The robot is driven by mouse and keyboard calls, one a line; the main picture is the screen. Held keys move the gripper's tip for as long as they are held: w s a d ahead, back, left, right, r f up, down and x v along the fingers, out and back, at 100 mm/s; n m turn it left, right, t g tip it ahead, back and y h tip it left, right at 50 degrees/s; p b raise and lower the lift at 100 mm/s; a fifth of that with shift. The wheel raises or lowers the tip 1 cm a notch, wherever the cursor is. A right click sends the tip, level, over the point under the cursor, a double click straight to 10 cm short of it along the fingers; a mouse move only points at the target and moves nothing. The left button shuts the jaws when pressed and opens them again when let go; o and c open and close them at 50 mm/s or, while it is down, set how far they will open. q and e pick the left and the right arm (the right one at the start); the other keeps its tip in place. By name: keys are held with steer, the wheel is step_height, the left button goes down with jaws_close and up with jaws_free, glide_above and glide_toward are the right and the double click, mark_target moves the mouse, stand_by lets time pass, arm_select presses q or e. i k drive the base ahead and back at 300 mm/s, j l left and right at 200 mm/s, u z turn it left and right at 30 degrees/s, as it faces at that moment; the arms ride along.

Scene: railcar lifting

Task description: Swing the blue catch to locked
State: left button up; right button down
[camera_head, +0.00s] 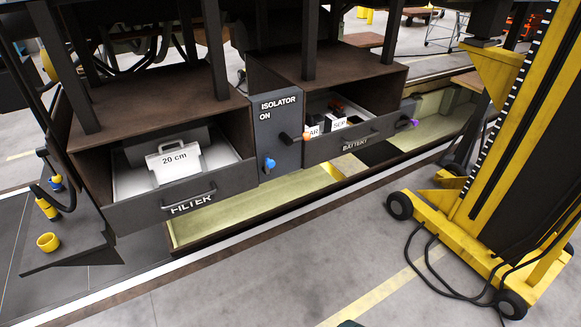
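The blue catch (269,163) is a small blue knob low on the dark isolator panel (279,112), just right of the open filter drawer (190,203). Whether it stands at locked or unlocked cannot be read from this view. The filter drawer is pulled out and holds a light grey box marked "20 cm" (176,160). Neither of my grippers can be made out in the view. Nothing is touching the blue catch.
The battery drawer (360,138) is also out, with an orange catch (307,133) at its left and a purple one (414,122) at its right. A black isolator handle (289,138) sticks out. A yellow lifting jack (490,190) stands at right. The floor in front is mostly clear.

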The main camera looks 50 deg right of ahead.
mark_target(269, 163)
steer(key=z, duration=1.6)
